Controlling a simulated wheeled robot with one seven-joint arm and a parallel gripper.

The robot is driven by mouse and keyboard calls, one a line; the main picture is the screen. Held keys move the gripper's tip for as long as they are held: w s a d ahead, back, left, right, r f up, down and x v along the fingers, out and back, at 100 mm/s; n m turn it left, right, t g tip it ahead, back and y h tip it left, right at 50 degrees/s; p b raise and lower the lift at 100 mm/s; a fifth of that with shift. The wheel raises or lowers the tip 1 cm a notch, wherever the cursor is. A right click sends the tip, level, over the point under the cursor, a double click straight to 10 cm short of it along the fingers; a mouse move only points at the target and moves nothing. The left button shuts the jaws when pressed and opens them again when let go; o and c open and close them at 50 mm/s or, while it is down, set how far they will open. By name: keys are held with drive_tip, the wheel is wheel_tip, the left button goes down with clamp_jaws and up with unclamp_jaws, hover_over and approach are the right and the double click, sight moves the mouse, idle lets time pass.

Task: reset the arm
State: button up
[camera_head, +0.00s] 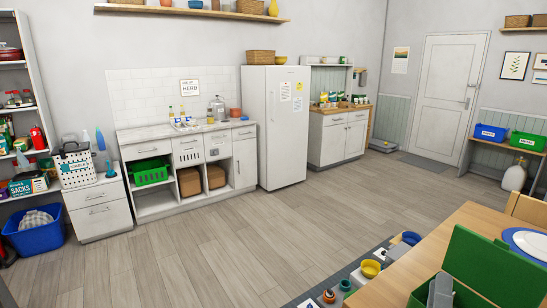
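Neither my arm nor my gripper shows in the head view. The gripper's position and whether it is open or shut cannot be seen. The task names no other object.
A wooden table (400,280) with an open green box (494,262) fills the lower right. Bowls, including a yellow bowl (371,268), sit beside it. Clear wooden floor (240,245) spreads across the middle. A counter (185,133), white fridge (275,125) and drawer unit (98,210) line the back.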

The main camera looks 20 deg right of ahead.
drive_tip(key=s+a+f+n+t+y, duration=0.1)
drive_tip(key=s+a+f+n+y, duration=0.4)
drive_tip(key=n, duration=0.5)
drive_tip(key=s+a+f+n+t+y, duration=0.1)
drive_tip(key=s+a+f+n+y, duration=0.25)
drive_tip(key=a+n+y, duration=0.45)
drive_tip(key=s+a+f+n+g+y, duration=0.1)
drive_tip(key=s+f+n+g, duration=0.1)
drive_tip(key=s, duration=0.6)
drive_tip(key=s+a+f+n+g+y, duration=0.2)
drive_tip(key=s+f+n+g, duration=0.1)
drive_tip(key=s+n, duration=0.3)
drive_tip(key=shift+s+a+f, duration=0.15)
drive_tip(key=shift+s+f, duration=0.75)
drive_tip(key=shift+s, duration=0.3)
